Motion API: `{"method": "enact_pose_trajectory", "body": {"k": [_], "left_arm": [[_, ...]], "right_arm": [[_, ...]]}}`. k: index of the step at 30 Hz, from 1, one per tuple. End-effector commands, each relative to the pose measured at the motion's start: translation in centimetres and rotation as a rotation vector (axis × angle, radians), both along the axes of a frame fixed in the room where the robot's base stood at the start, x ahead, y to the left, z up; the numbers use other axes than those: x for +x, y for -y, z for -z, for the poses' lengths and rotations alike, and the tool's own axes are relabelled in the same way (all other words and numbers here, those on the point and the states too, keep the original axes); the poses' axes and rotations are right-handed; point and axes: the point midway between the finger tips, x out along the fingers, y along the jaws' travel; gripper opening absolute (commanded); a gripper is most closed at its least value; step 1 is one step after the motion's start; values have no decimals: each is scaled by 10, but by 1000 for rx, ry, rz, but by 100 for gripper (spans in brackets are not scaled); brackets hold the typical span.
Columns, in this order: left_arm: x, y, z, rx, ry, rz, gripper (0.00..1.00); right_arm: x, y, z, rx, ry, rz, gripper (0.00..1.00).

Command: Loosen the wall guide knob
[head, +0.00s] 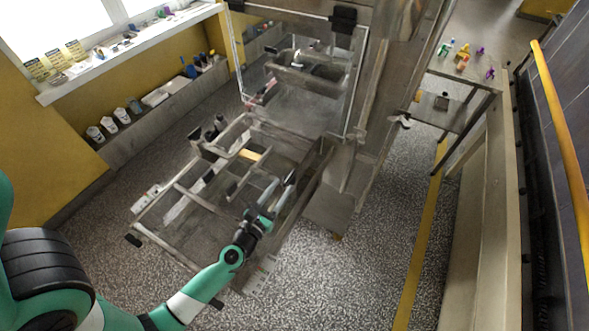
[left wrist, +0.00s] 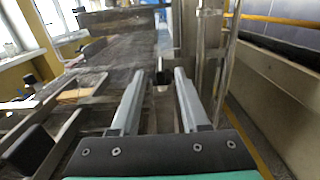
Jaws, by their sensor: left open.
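My left gripper (head: 281,186) reaches in from the lower left over the right side of the metal frame of the machine. It is open, with its two grey fingers apart. In the left wrist view the fingertips (left wrist: 160,73) point forward, and a small dark knob-like part (left wrist: 162,78) shows in the gap between them. It looks like the wall guide knob, but I cannot tell whether it lies between the fingers or beyond them. No finger visibly touches it. In the head view I cannot make out this knob. My right gripper is not in view.
The metal frame (head: 185,187) has several rails and crossbars around the gripper. A clear panelled enclosure (head: 300,85) stands behind it. A black block (left wrist: 28,150) is close at the lower left of the wrist view. A shelf (head: 440,112) with small coloured items stands at right.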

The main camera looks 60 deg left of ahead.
Motion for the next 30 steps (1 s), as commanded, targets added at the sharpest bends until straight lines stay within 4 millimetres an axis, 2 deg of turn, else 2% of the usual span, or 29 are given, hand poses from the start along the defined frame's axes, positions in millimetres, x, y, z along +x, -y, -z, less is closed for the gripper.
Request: {"method": "enact_pose_trajectory", "body": {"k": [3,9,14,21,22,29,30], "left_arm": [[24,-18,-3,2,4,-2,45],[55,-40,0,1,3,0,45],[66,-48,0,0,1,0,45],[67,-49,0,0,1,1,45],[67,-49,0,0,1,1,43],[67,-48,0,1,1,1,2],[67,-48,0,1,1,1,0]], "right_arm": [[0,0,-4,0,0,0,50],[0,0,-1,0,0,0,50],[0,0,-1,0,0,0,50],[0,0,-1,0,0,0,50],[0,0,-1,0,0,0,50],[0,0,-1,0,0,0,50],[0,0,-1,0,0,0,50]]}}
